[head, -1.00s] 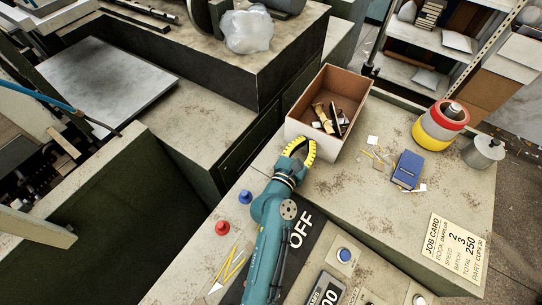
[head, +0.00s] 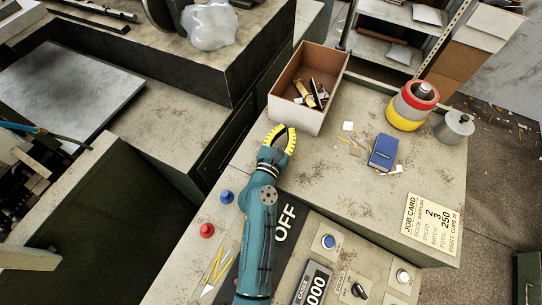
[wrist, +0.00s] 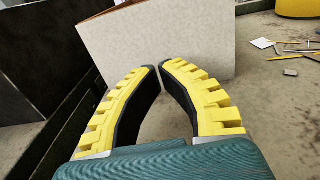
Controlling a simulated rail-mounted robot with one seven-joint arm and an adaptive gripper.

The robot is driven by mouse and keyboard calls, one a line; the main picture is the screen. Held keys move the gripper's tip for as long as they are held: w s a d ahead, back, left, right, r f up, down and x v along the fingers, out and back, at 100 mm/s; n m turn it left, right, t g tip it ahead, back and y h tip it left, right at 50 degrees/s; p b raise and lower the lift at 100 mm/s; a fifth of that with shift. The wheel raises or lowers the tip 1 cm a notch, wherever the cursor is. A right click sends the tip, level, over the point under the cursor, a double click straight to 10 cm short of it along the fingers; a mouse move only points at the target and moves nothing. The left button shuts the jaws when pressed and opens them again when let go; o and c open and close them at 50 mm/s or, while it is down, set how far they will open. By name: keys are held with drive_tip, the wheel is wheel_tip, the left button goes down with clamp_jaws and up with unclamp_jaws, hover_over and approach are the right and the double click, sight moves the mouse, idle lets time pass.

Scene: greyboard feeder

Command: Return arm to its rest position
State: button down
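My gripper (head: 285,126) is at the end of the teal arm, at the near side of the open cardboard box (head: 292,112). In the wrist view its curved, yellow-ribbed fingers (wrist: 158,67) come together at the tips with only a sliver between them. Nothing is held there. The box's plain outer wall (wrist: 160,40) stands just beyond the fingertips; I cannot tell whether they touch it.
The box holds several brown and dark pieces. A blue book (head: 383,151), paper scraps, a red-and-yellow roll (head: 412,106) and a grey canister (head: 454,128) stand to the right. Red (head: 207,230) and blue (head: 227,197) knobs are left of the arm; a control panel (head: 335,265) is right.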

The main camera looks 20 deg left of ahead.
drive_tip(key=s, duration=0.3)
drive_tip(key=s+a, duration=0.1)
drive_tip(key=s, duration=0.2)
drive_tip(key=s+p, duration=0.1)
drive_tip(key=s, duration=0.2)
drive_tip(key=shift+s+a+r, duration=0.1)
drive_tip(key=shift+s+a, duration=0.05)
drive_tip(key=shift+s, duration=0.2)
